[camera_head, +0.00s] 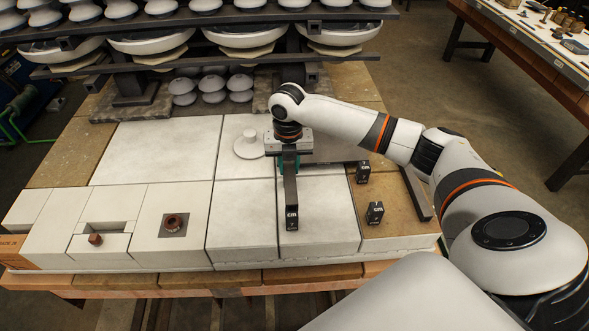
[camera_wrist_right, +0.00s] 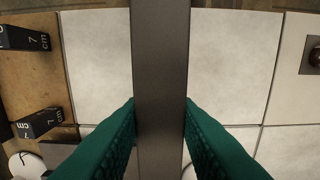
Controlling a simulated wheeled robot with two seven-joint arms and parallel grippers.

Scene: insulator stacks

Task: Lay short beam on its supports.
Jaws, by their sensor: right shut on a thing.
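My right gripper (camera_head: 288,160) is shut on a dark beam (camera_head: 291,193), held over the pale slabs with one end pointing toward the front. In the right wrist view the beam (camera_wrist_right: 160,60) runs top to bottom between the green fingers (camera_wrist_right: 160,110). A small pale mark shows on its front end in the head view. Two black support blocks stand apart on the brown slab to the right, a front one (camera_head: 375,213) and a back one (camera_head: 362,172). The wrist view shows these blocks at its left, marked 7 cm (camera_wrist_right: 38,124). My left gripper is out of view.
Another dark bar (camera_head: 417,193) lies at the right edge of the brown slab. A round white piece (camera_head: 250,145) stands left of my gripper. A rack of insulators (camera_head: 200,40) stands behind. The front pale slabs (camera_head: 243,225) are mostly clear.

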